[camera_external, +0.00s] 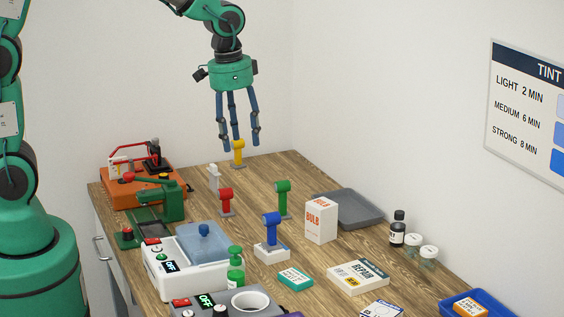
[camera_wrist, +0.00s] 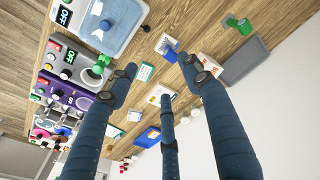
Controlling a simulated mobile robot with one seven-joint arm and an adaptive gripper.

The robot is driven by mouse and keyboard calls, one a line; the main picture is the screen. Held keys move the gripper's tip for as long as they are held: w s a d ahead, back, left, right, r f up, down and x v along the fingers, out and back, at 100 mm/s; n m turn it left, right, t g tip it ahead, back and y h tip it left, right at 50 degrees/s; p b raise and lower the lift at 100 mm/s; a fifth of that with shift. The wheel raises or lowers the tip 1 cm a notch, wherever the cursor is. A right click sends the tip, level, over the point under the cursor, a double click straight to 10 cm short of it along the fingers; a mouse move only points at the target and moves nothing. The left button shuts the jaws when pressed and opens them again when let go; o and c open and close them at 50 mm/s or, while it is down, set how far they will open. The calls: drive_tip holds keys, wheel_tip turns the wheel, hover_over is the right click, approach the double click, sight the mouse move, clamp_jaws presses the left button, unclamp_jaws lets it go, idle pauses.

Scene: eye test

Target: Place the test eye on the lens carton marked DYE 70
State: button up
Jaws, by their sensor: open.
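My gripper (camera_external: 240,143) is open and empty, its three fingers pointing down above the back of the table. It also shows open in the wrist view (camera_wrist: 162,80). Several coloured short-barrelled heads on posts stand on the table: yellow (camera_external: 238,147), red (camera_external: 225,196), green (camera_external: 283,188), grey (camera_external: 214,174) and blue (camera_external: 272,224). I cannot tell which, if any, is the test eye. The blue one stands on a small white block (camera_external: 272,254). A small teal-and-white carton (camera_external: 295,279) lies in front of it. I cannot read DYE 70 on any carton.
A BULB box (camera_external: 321,222), a REPAIR box (camera_external: 358,277) and a grey tray (camera_external: 349,208) are at the right. A dark bottle (camera_external: 397,232) and jars stand near the edge. A blue tray (camera_external: 503,304) is front right. Machines (camera_external: 180,268) crowd the left.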

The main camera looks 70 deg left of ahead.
drive_tip(key=s+a+r+t, duration=0.1)
drive_tip(key=s+r, duration=0.3)
drive_tip(key=s, duration=0.4)
drive_tip(key=s+r+n+t, duration=0.1)
drive_tip(key=s+r, duration=0.3)
drive_tip(key=s, duration=0.5)
drive_tip(key=s+a+r+t, duration=0.1)
drive_tip(key=s+r, duration=0.3)
drive_tip(key=s, duration=0.5)
drive_tip(key=shift+s+a+r+n+t, duration=0.25)
drive_tip(key=shift+a+r+n+t, duration=0.15)
drive_tip(key=shift+t, duration=0.3)
drive_tip(key=shift+f, duration=0.1)
wheel_tip(320, 180, down, 4)
drive_tip(key=b, duration=0.4)
